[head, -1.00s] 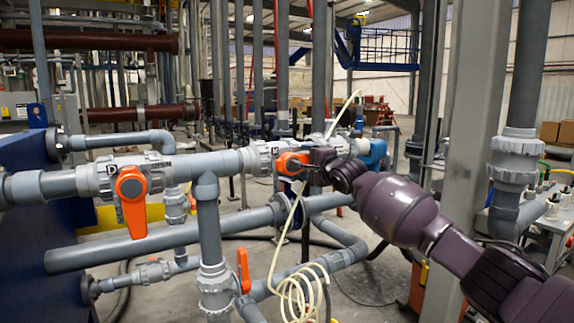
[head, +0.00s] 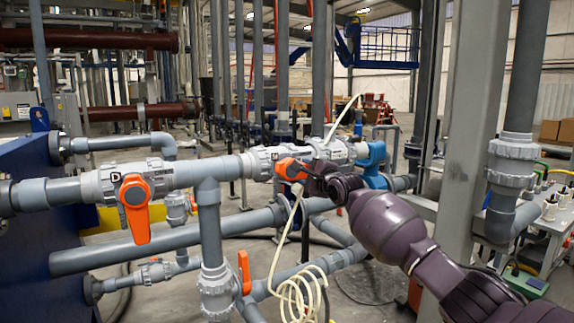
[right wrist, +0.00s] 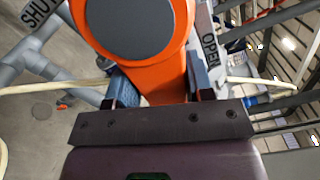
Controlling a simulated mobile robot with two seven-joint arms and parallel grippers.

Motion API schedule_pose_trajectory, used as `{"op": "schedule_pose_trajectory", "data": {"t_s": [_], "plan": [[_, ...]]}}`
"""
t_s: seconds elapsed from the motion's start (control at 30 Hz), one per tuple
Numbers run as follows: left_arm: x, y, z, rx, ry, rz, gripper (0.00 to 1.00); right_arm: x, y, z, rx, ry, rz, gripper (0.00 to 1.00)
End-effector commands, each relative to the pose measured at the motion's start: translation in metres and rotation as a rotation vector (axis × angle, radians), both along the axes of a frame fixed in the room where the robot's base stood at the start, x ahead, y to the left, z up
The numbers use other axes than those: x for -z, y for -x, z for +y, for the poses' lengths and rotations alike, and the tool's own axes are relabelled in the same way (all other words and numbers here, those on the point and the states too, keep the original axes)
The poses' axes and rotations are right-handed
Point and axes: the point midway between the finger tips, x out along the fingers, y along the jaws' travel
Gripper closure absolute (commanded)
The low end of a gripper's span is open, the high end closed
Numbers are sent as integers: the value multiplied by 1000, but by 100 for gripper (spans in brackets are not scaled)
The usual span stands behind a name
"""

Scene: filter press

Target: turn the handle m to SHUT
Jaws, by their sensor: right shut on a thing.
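The orange handle m (head: 291,168) sits on the grey valve marked M (head: 262,163), in the middle of the head view. My right gripper (head: 309,174) comes in from the right and is shut on the handle's lever. In the right wrist view, the handle (right wrist: 140,30) has a grey round cap, and its lever runs down between the two fingers of my right gripper (right wrist: 160,85). The SHUT label (right wrist: 38,12) is at the left and the OPEN label (right wrist: 209,48) at the right; the lever lies nearer OPEN. My left gripper is not in view.
Another orange handle (head: 135,205) hangs from the valve marked D at the left. A third orange handle (head: 244,271) is on the lower pipe. A cream hose (head: 298,290) hangs coiled below handle m. A grey steel column (head: 465,130) stands close to my right arm.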

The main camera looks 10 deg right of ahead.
Motion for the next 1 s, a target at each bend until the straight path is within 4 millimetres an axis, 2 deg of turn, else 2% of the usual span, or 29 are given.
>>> {"op": "schedule_pose_trajectory", "data": {"t_s": [0.17,0.6,0.8,1.0], "plan": [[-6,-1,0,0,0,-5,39,8,1,3,-3,-38,24,82],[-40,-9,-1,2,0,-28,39,24,4,12,-4,-294,123,82],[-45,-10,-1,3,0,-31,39,28,4,13,-4,-334,139,83],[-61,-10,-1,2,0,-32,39,32,7,19,-5,-440,180,83]]}}
